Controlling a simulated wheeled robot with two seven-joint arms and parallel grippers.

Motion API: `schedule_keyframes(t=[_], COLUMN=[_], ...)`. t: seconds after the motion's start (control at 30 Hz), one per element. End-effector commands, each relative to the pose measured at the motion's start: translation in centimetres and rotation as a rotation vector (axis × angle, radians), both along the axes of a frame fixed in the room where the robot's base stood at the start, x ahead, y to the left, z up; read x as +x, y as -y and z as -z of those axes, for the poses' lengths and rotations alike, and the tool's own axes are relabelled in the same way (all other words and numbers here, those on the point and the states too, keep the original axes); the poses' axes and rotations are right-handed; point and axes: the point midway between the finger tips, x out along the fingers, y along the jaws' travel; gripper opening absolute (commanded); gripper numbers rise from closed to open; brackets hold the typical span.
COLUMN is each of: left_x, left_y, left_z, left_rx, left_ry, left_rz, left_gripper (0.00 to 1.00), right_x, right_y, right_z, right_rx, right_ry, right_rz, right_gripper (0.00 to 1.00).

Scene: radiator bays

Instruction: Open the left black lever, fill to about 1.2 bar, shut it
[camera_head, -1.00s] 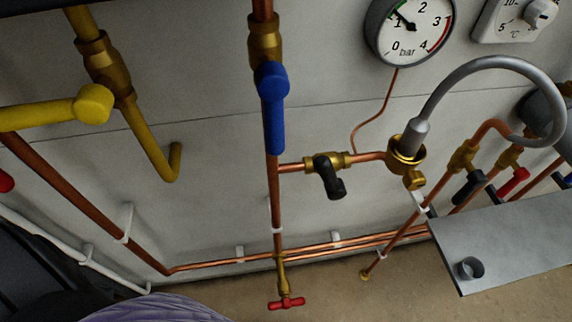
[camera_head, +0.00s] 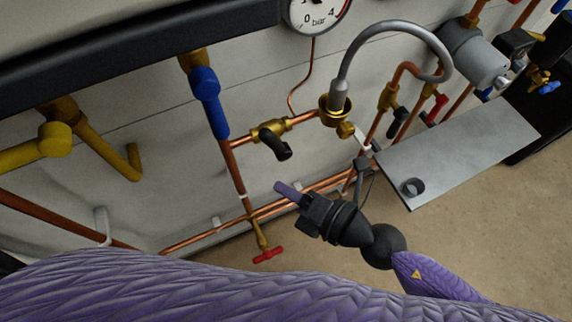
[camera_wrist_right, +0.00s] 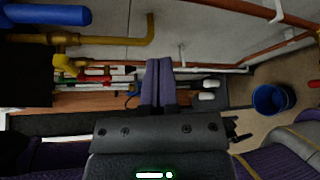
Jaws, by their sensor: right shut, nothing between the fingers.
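The left black lever (camera_head: 275,143) sits on a brass valve in the short copper branch and points down, across the pipe. The pressure gauge (camera_head: 318,14) is cut off by the top edge, so its needle cannot be read now. A grey hose (camera_head: 385,30) loops from the brass fitting at the branch's right end. My right gripper (camera_head: 287,190) is shut and empty, below the black lever and apart from it. Its purple fingers (camera_wrist_right: 157,82) lie together in the wrist view. My left gripper is not in view.
A blue lever (camera_head: 207,95) is on the upright pipe at left, with a red tap (camera_head: 268,255) below. Another black lever (camera_head: 398,122) and a red lever (camera_head: 437,108) stand right. A grey shelf (camera_head: 460,155) juts out nearby. A blue bucket (camera_wrist_right: 272,99) shows in the wrist view.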

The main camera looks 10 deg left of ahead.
Motion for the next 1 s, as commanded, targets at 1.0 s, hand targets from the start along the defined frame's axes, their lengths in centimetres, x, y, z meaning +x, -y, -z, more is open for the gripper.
schedule_keyframes(t=[1.0], left_x=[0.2], left_y=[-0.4], left_z=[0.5], left_rx=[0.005], left_ry=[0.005], left_rz=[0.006], left_gripper=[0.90], right_x=[6.4], right_y=[-4.4], right_z=[0.1], right_rx=[0.003], right_ry=[-0.003], right_rz=[0.005], right_gripper=[0.00])
